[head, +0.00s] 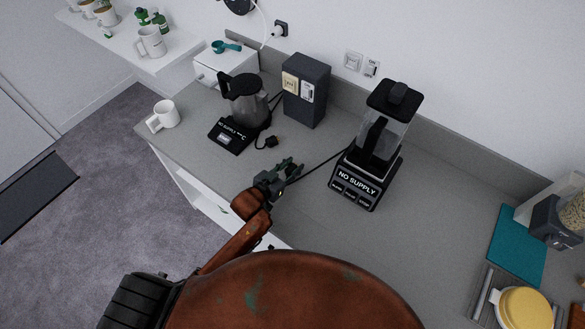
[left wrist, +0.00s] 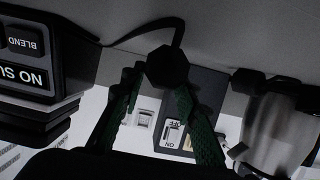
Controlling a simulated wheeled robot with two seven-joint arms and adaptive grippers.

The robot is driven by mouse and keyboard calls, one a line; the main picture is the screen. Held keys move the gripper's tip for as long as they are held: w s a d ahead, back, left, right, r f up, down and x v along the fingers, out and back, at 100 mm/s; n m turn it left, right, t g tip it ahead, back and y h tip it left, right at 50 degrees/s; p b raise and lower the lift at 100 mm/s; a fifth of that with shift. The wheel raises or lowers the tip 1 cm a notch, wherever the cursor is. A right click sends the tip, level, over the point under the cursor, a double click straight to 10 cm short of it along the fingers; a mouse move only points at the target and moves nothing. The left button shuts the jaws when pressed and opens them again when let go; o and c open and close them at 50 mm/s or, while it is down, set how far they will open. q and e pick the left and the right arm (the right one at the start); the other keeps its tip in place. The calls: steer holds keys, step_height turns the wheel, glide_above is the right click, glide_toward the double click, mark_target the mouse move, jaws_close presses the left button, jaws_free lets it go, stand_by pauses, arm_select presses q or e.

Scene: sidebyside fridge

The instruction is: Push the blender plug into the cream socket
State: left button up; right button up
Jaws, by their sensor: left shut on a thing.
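The blender (head: 375,150), with a "NO SUPPLY" display, stands on the counter, and its cord runs left to my left gripper (head: 289,172). The gripper is shut on the black blender plug (left wrist: 166,67), which sits between the green fingers in the left wrist view. The cream socket (head: 290,83) is on the front of a dark grey box (head: 308,100) at the back of the counter. My left gripper is in front of that box and apart from it. In the left wrist view the fingers partly hide the box (left wrist: 205,82). My right gripper is not in view.
A white rocker switch (head: 307,91) is beside the cream socket. A white mug (head: 164,114) is near the left edge.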

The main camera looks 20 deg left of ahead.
mark_target(287, 171)
arm_select(q)
steer(key=shift+f+p, duration=0.25)
steer(key=shift+p, duration=0.3)
steer(key=shift+f, duration=0.3)
steer(key=shift+f, duration=0.15)
steer(key=o, duration=1)
steer(key=shift+c, duration=0.2)
steer(key=shift+f+b, duration=0.1)
steer(key=shift+b, duration=0.2)
steer(key=shift+b+v, duration=0.3)
steer(key=shift+v, duration=3.7)
